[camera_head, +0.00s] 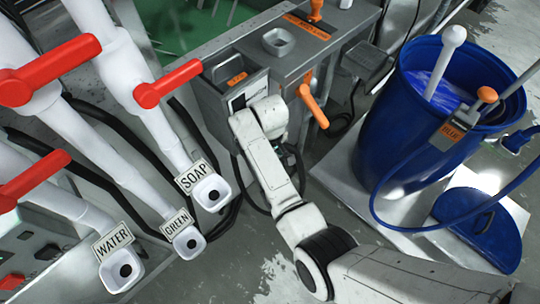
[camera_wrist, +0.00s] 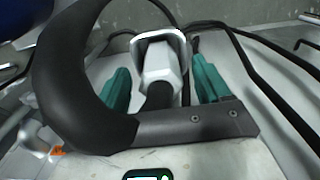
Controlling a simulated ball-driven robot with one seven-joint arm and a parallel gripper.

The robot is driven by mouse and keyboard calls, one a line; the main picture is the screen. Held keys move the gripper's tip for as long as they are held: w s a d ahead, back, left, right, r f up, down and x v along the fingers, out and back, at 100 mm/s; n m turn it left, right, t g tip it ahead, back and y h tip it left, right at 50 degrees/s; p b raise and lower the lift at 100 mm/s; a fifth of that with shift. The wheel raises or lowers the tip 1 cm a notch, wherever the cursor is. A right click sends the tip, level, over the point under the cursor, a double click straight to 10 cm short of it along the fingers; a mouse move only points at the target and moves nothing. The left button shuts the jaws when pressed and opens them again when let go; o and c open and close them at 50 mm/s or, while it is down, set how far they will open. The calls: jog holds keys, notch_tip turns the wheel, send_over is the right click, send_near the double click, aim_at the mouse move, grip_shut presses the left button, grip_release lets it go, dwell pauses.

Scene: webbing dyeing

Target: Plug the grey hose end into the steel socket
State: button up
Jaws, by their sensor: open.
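In the wrist view my gripper (camera_wrist: 162,76) has its two teal fingers apart. Between them is a light grey fitting (camera_wrist: 162,62) with a squarish white rim and a dark cylindrical part in front. It looks like a hose end, but I cannot tell for certain. I see no clear grip on it. In the head view my white arm reaches to the front of a steel machine (camera_head: 215,106); its fingers are hidden there. A small square steel cup (camera_head: 279,42) is on the machine's top. I cannot tell whether it is the steel socket.
Left are white pipes with red levers and sockets labelled SOAP (camera_head: 211,193), GREEN (camera_head: 189,242) and WATER (camera_head: 121,270). An orange lever (camera_head: 314,106) juts from the machine. Black cables cross the floor.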

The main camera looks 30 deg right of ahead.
notch_tip(320, 180, up, 11)
dwell(0.6)
jog(key=shift+f, duration=0.1)
jog(key=s+d+f+m+h, duration=0.1)
jog(key=s+d+f, duration=0.3)
jog(key=s+d, duration=0.35)
jog(key=s+m+t, duration=0.1)
jog(key=s+m, duration=0.2)
jog(key=s, duration=1.9)
jog(key=shift+d+f+y, duration=0.15)
jog(key=shift+f+y, duration=0.1)
jog(key=shift+y, duration=0.15)
